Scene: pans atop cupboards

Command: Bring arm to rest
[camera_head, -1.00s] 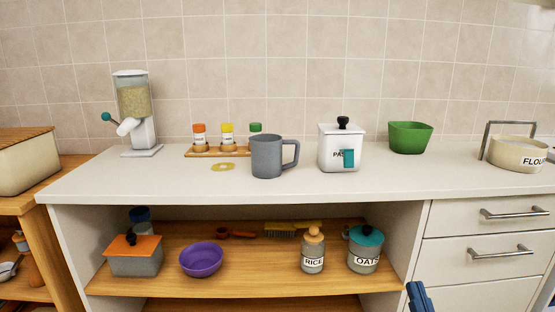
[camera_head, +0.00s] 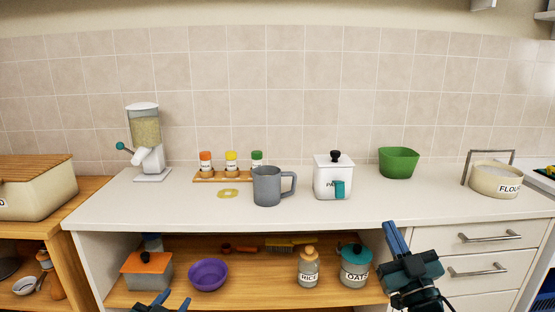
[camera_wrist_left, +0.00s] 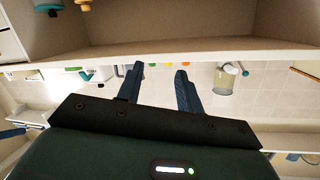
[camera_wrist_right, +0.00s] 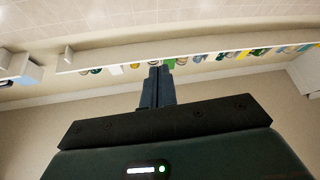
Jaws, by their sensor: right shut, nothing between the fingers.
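My right gripper (camera_head: 392,234) is at the lower right of the head view, in front of the cabinet edge between the open shelf and the drawers. Its two blue fingers are together with nothing between them, as the right wrist view (camera_wrist_right: 159,76) also shows. My left gripper (camera_head: 165,300) only just shows at the bottom edge of the head view, in front of the lower shelf. In the left wrist view its fingers (camera_wrist_left: 158,84) are spread apart with nothing held between them. Most of the left arm is hidden below the frame.
The counter (camera_head: 330,214) bears a grey mug (camera_head: 267,187), a white pasta jar (camera_head: 332,178), a green bowl (camera_head: 398,163), a spice rack (camera_head: 225,179) and a dispenser (camera_head: 147,140). A purple bowl (camera_head: 208,275) and jars stand on the shelf below. Both grippers appear clear of them.

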